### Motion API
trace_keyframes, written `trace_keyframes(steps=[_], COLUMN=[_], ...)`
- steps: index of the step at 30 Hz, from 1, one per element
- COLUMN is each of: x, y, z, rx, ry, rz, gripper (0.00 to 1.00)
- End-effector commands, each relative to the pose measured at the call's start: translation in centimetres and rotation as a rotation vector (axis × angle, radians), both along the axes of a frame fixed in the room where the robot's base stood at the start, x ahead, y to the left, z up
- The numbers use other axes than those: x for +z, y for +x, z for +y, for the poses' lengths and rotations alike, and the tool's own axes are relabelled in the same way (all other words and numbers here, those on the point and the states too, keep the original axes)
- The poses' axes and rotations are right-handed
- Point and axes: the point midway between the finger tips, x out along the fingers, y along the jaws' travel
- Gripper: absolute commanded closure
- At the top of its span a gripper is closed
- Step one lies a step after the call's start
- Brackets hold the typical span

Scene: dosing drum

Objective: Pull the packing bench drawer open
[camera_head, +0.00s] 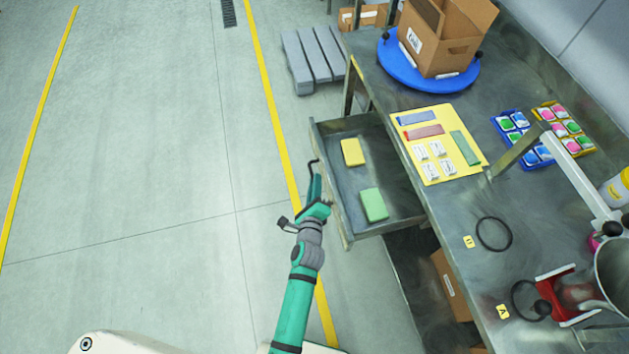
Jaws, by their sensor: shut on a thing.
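The packing bench drawer (348,187) stands well out from the bench (425,97), toward the left. Its inside shows, with a yellow block (352,152) and a green block (374,204) lying in it. A dark bar handle (315,165) shows at the drawer's front face. My gripper (317,184) is at that front face and shut on the handle. The exact grip is partly hidden by the fingers.
A cardboard box (443,38) stands on a blue round turntable (425,82). A yellow mat (437,165) and trays of coloured items (523,136) lie on the bench. A grey pallet (314,58) lies beyond the drawer. The floor to the left is clear.

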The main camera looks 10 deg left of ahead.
Motion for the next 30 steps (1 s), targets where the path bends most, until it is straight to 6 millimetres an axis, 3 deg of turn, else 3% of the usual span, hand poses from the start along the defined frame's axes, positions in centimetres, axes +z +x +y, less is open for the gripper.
trace_keyframes(steps=[11, 12, 22, 26, 30], x=[0.0, 0.0, 0.0, 0.2, 0.5], y=[0.0, 0.0, -0.1, -1.0, -3.1], z=[-0.1, -0.1, 0.0, 0.0, -0.4], rx=[-0.004, -0.004, -0.001, 0.000, 0.000], ry=[-0.001, -0.001, 0.000, 0.002, 0.002], rz=[0.000, 0.000, 0.000, 0.000, 0.003], gripper=[1.00, 0.84, 0.83, 0.83, 0.83])
